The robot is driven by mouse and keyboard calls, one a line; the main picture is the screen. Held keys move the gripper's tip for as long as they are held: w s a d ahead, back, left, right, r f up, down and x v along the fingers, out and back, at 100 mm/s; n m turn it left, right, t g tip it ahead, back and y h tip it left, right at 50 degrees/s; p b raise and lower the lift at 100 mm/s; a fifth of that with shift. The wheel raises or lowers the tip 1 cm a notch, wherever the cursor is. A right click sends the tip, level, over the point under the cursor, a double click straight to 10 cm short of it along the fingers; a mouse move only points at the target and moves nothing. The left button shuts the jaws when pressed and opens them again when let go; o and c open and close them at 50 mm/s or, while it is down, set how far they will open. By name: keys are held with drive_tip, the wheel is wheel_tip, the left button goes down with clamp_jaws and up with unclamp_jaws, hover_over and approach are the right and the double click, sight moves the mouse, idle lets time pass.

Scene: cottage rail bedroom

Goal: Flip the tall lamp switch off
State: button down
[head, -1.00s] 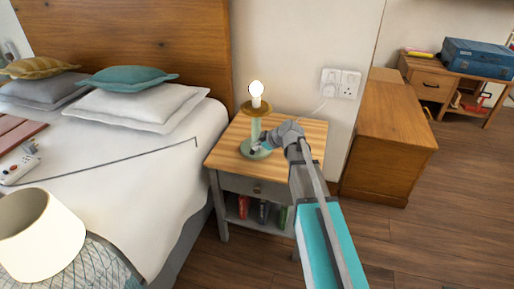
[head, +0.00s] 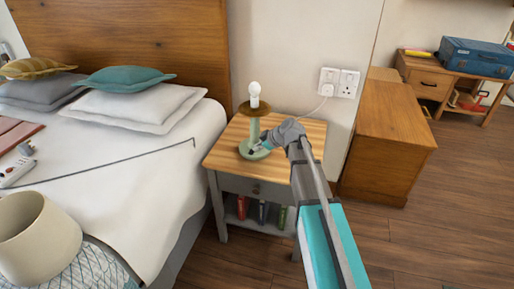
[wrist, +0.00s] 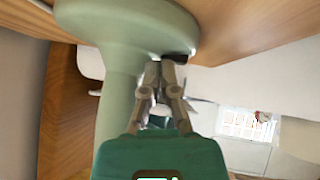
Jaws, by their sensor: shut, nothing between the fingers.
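The tall lamp (head: 254,125) stands upright on the bedside table, with a pale green stem and round base, a brass-coloured collar and a bare bulb (head: 254,90) that is unlit. In the wrist view the lamp's green base (wrist: 130,25) and stem fill the upper left. A small dark switch (wrist: 178,57) shows at the edge of the base. My gripper (head: 262,147) is beside the base on its right. Its fingers (wrist: 162,72) are shut and empty, their tips at or very close to the switch; I cannot tell whether they touch.
The bedside table (head: 225,150) has some bare wood around the lamp. A wall socket (head: 338,82) with a plugged cord is behind it. The bed (head: 130,190) is on the left, with a lampshade (head: 35,240) on it. A wooden cabinet (head: 390,140) stands right.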

drive_tip(key=shift+s+a, duration=0.15)
drive_tip(key=shift+a, duration=0.05)
drive_tip(key=shift+s+a, duration=0.3)
drive_tip(key=shift+s, duration=0.3)
drive_tip(key=shift+r, duration=0.25)
wheel_tip(320, 180, up, 4)
drive_tip(key=p, duration=0.4)
drive_tip(key=w+d+p+v, duration=0.1)
drive_tip(key=p+v, duration=0.6)
drive_tip(key=v, duration=0.2)
drive_tip(key=shift+r, duration=0.25)
drive_tip(key=shift+d, duration=0.15)
idle(0.5)
